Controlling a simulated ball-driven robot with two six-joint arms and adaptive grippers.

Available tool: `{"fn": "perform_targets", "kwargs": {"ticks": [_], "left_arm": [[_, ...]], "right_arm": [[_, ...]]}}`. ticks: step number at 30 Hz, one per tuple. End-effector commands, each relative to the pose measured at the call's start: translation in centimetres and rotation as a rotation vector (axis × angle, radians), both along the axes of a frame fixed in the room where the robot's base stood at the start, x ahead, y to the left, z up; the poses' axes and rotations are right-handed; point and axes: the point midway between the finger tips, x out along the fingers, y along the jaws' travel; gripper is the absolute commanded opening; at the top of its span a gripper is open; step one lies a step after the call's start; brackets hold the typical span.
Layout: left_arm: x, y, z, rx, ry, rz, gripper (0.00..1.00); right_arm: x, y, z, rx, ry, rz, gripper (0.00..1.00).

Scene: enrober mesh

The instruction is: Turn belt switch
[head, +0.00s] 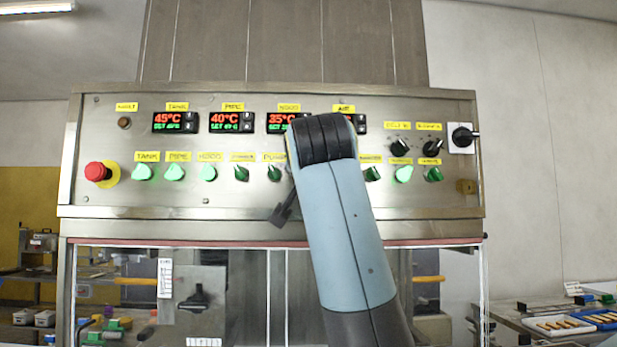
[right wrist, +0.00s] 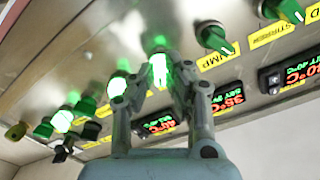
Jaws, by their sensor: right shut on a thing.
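In the right wrist view my right gripper (right wrist: 160,88) is shut on a lit green switch (right wrist: 158,66), with one finger on each side of it. This switch is beside the pump switch (right wrist: 215,38), and its own label cannot be read. In the head view my right arm hides this switch, its label and most of the gripper. The pump switch (head: 274,173) shows just left of the arm, unlit. My left gripper is not in view.
The steel control panel (head: 220,210) carries several more green knobs, temperature displays (head: 231,122) and a red emergency button (head: 97,171). A black rotary handle (head: 463,137) is at the far right. Neighbouring knobs stand close to the fingers.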

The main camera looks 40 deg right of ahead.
Motion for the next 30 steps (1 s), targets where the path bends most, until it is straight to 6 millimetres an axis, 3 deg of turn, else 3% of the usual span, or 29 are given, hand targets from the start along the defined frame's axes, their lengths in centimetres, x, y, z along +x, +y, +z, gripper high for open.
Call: {"fn": "perform_targets", "kwargs": {"ticks": [17, 18, 23, 30], "left_arm": [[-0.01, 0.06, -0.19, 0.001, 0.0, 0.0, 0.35], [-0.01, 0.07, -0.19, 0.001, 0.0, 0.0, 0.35], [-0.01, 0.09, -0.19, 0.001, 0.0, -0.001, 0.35], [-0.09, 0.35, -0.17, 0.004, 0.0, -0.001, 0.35]], "right_arm": [[0.04, 0.03, -0.13, 0.032, -0.015, 0.001, 0.0], [0.04, 0.03, -0.13, 0.032, -0.015, 0.001, 0.15], [0.03, 0.02, -0.1, 0.031, -0.016, 0.001, 0.35], [0.02, 0.01, 0.01, 0.03, -0.017, 0.0, 0.35]]}}
